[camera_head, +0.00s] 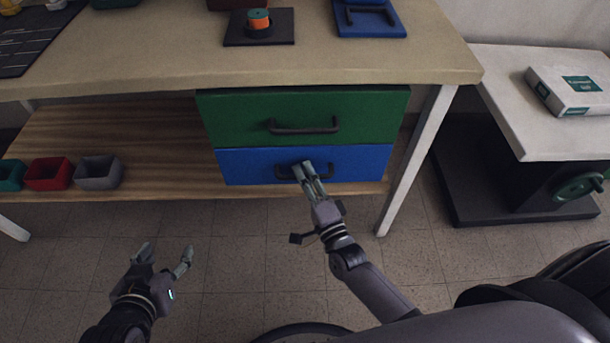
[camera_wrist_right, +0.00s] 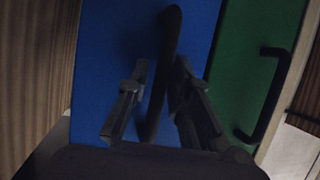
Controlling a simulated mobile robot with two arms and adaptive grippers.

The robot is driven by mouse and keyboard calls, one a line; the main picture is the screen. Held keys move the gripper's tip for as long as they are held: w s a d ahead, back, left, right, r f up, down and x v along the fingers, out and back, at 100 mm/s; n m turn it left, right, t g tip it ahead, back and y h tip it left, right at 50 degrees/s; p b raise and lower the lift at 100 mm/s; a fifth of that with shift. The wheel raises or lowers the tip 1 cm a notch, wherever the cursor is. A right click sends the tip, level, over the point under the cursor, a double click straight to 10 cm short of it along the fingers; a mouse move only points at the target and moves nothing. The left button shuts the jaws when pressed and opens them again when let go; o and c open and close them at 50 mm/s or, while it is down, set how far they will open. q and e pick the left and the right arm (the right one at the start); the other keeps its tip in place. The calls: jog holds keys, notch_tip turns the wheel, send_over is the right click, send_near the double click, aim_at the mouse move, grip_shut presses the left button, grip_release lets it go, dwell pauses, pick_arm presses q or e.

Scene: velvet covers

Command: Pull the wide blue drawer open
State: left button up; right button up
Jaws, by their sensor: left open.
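The wide blue drawer (camera_head: 240,166) sits under the green drawer beneath the workbench, and its front looks flush with the green one. Its dark bar handle (camera_head: 283,172) is partly hidden behind my right gripper (camera_head: 304,169). In the right wrist view, the handle (camera_wrist_right: 173,30) runs between the two fingers of my right gripper (camera_wrist_right: 160,72). The fingers are apart, with a gap between the left finger and the handle; whether the right finger touches it I cannot tell. My left gripper (camera_head: 167,256) is open and empty, low over the floor at the left.
The green drawer (camera_head: 235,118) with its own handle (camera_head: 303,127) is directly above. A table leg (camera_head: 415,160) stands to the right of the drawers. Teal, red (camera_head: 48,173) and grey bins sit on the lower shelf at left. The floor before the drawers is clear.

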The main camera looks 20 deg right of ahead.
jog(key=shift+c, duration=0.6)
grip_shut()
